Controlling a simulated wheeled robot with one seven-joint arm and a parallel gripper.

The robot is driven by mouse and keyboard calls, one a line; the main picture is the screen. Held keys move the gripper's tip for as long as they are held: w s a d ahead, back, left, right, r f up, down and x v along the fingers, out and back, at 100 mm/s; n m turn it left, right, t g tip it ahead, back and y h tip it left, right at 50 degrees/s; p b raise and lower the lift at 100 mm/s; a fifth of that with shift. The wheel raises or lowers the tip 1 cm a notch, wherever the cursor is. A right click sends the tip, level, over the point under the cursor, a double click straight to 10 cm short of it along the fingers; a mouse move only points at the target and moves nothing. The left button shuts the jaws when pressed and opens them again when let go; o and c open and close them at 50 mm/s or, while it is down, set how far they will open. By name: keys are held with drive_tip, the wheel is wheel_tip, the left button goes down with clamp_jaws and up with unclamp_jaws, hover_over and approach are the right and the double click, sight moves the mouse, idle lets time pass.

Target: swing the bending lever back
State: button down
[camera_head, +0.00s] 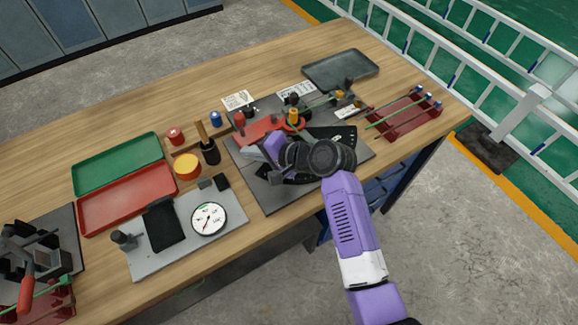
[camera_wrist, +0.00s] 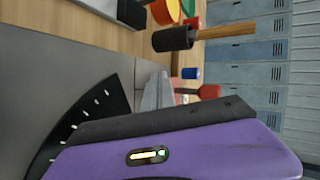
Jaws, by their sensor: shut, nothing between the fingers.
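The bender stands on a dark grey base plate (camera_head: 275,197) at the table's middle right. Its red bending lever (camera_head: 262,131) lies across the far left part of the plate, with a red grip (camera_head: 240,119) at the left end. A red grip-like part also shows in the wrist view (camera_wrist: 209,91), just past the fingers. My gripper (camera_head: 248,153) is shut and empty, low over the plate on the near side of the lever. I cannot tell whether it touches the lever. A black sector plate with holes (camera_head: 343,136) lies partly hidden under my wrist.
A dial gauge (camera_head: 209,218) sits on a grey plate at left. A red rod rack (camera_head: 405,117) is at right.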

drive_tip(key=shift+w+a, duration=0.55)
drive_tip(key=shift+a, duration=0.05)
drive_tip(key=shift+w+a+r, duration=0.1)
drive_tip(key=shift+w, duration=0.05)
